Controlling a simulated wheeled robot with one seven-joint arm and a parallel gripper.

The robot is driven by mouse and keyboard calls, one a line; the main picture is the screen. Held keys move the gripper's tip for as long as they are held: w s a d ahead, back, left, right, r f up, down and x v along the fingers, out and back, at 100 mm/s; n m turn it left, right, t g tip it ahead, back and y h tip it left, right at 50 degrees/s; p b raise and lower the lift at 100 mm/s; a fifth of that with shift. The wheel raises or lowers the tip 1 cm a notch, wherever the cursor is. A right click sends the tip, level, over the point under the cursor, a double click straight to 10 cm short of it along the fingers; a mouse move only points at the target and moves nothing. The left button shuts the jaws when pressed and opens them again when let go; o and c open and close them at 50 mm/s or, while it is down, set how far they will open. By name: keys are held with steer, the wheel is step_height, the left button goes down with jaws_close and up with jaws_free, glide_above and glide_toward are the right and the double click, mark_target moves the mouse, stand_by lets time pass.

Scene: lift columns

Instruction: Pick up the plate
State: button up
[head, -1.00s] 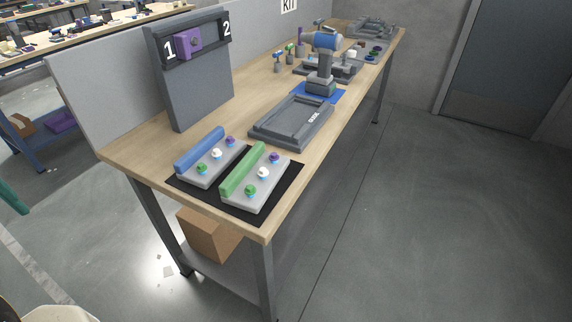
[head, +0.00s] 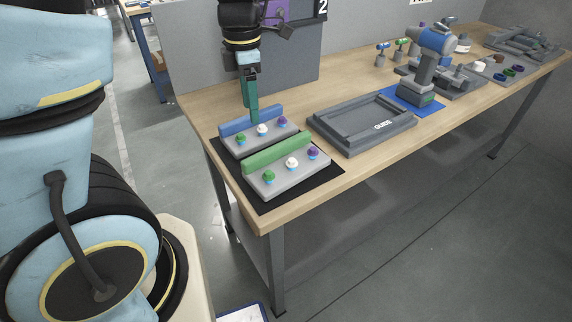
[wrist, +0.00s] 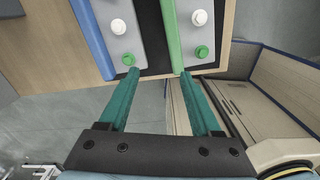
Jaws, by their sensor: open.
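Two grey plates lie side by side on a black mat (head: 318,187). One plate (head: 274,137) has a blue bar (head: 236,127) along its edge, the other plate (head: 299,175) a green bar (head: 270,156). Each carries a green, a white and a purple knob. My gripper (head: 251,118) is open, pointing down, its teal fingers overlapping the blue bar in the head view. In the wrist view my gripper (wrist: 159,73) has its left fingertip by the blue-bar plate's green knob (wrist: 129,59) and its right fingertip near the green bar's end (wrist: 177,68). Nothing is between the fingers; contact is unclear.
A grey tray marked GUIDE (head: 362,121) lies to the right on the wooden table (head: 330,204). A drill-like tool (head: 428,60) stands on a blue mat beyond it. A grey upright panel (head: 190,58) rises behind the plates. Open floor lies in front.

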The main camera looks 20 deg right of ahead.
steer(key=s+d+n, duration=0.1)
steer(key=d+n, duration=0.2)
steer(key=d, duration=0.1)
glide_above(278, 145)
steer(key=a, duration=0.1)
steer(key=shift+n, duration=0.3)
step_height(278, 145, down, 5)
steer(key=shift+f, duration=0.1)
steer(key=shift+d+f, duration=0.25)
steer(key=shift+f, duration=1.15)
steer(key=shift+d+f, duration=0.2)
steer(key=shift+f, duration=1.2)
steer(key=shift+s, duration=0.1)
jaws_close()
